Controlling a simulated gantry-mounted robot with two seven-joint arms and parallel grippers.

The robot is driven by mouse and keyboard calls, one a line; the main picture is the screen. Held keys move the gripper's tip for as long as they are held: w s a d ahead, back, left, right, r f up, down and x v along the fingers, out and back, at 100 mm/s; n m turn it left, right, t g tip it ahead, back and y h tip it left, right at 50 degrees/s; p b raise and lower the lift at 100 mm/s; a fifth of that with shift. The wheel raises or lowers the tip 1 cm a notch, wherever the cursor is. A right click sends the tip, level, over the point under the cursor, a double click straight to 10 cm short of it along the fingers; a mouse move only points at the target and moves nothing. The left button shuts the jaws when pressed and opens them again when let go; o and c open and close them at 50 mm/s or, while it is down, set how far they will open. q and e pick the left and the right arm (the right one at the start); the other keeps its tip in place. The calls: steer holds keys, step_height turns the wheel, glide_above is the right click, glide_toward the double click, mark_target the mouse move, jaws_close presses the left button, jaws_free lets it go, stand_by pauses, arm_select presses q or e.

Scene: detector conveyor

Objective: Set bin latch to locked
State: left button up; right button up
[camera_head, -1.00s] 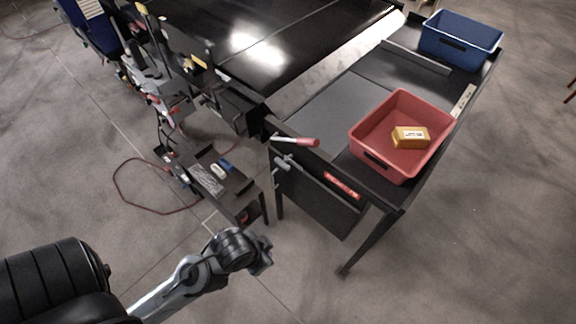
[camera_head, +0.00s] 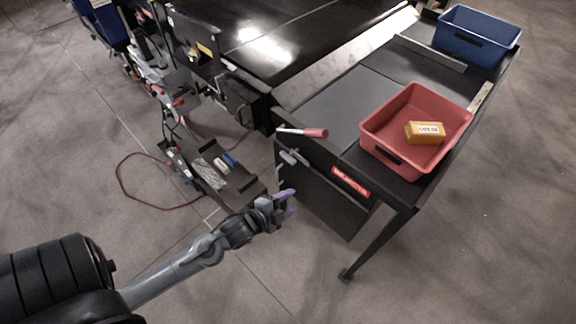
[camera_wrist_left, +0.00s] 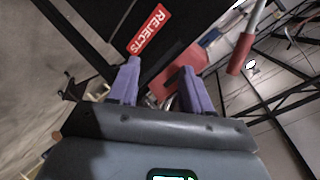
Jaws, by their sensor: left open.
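The black rejects bin (camera_head: 325,192) hangs under the near end of the table, with a red "REJECTS" label (camera_head: 350,182) on its front. A small grey latch-like fitting (camera_head: 291,157) sits at its upper left. Just above is a lever with a red grip (camera_head: 316,132); I cannot tell for certain which one is the bin latch. My left gripper (camera_head: 291,203) is open and empty, its purple fingers below the grey fitting and apart from it. In the left wrist view, the open fingers (camera_wrist_left: 160,72) point toward the label (camera_wrist_left: 149,31), with the red grip (camera_wrist_left: 241,54) to the right.
A red tray (camera_head: 373,143) holding a yellow box (camera_head: 425,132) stands on the table above the bin. A blue tray (camera_head: 478,62) is at the far end. A low dark cart (camera_head: 240,180) with small items stands left of the bin. A table leg (camera_head: 375,245) stands at right.

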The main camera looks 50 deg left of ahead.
arm_select(q)
steer(key=w+a+f+m+t+b, duration=0.3)
steer(key=w+a+f+m+b, duration=0.1)
steer(key=a+f+b, duration=0.6)
steer(key=m+t+y+b, duration=0.1)
steer(key=m+b, duration=0.1)
steer(key=b, duration=0.8)
glide_toward(286, 159)
steer(key=shift+w+a+f, duration=0.1)
steer(key=shift+w, duration=1.75)
steer(key=shift+w+a+f, duration=0.1)
steer(key=shift+w, duration=1.8)
steer(key=shift+w+a+f, duration=0.1)
steer(key=shift+w+a, duration=0.05)
steer(key=shift+w, duration=1.7)
arm_select(e)
step_height(286, 159, down, 24)
steer(key=shift+r, duration=0.15)
arm_select(q)
jaws_close()
